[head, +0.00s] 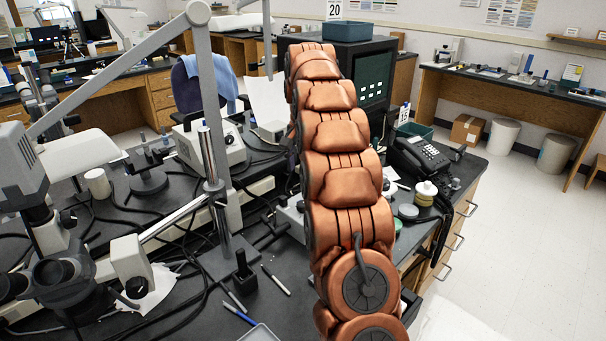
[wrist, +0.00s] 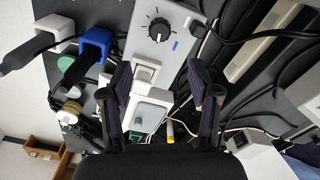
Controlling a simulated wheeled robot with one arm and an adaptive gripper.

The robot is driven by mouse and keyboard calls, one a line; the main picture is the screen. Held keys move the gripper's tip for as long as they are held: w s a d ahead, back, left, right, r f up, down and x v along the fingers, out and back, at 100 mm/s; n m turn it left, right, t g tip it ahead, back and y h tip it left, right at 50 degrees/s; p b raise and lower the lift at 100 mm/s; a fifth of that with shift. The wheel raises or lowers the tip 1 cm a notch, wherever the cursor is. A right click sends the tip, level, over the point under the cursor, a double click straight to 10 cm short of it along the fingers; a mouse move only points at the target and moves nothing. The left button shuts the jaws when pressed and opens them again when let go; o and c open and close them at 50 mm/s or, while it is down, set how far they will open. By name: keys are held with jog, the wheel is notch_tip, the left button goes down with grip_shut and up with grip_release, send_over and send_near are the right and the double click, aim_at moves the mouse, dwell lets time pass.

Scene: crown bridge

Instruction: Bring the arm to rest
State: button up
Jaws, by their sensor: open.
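My copper-coloured arm (head: 340,140) stretches forward over the black bench in the head view. Its far end hides my gripper there. In the wrist view my gripper (wrist: 158,80) is open, with its two dark fingers apart and nothing held between them. Past the fingers is a light grey control box (wrist: 163,28) with a black dial and a white rocker switch. I cannot tell how far the fingertips are from the box.
A microscope (head: 60,230) with a boom stand and loose cables crowds the bench at left. A black telephone (head: 420,155) and small jars sit right of my arm. Plugs, one blue (wrist: 95,45), lie near the gripper. The white floor (head: 520,240) at right is clear.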

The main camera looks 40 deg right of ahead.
jog(key=shift+r, duration=0.15)
dwell(0.5)
jog(key=s+a+r+n+p, duration=0.2)
jog(key=s+a+r+n, duration=0.1)
jog(key=s+a, duration=0.55)
jog(key=s+a+r+n+p, duration=0.1)
jog(key=s+a+r+n, duration=0.15)
jog(key=s+a, duration=0.6)
jog(key=s+a+f+n+p, duration=0.1)
jog(key=s+a+f+n, duration=0.1)
jog(key=s+a, duration=0.2)
jog(key=s+a+f+n+g+p, duration=0.1)
jog(key=s+a+f+n, duration=0.1)
jog(key=s, duration=0.9)
jog(key=s+a+f+n+p, duration=0.1)
jog(key=s+a+f+n, duration=0.1)
jog(key=s+a, duration=0.3)
jog(key=s, duration=0.2)
jog(key=shift+s+a+g, duration=0.3)
jog(key=shift+s+g, duration=0.05)
jog(key=shift+g, duration=0.05)
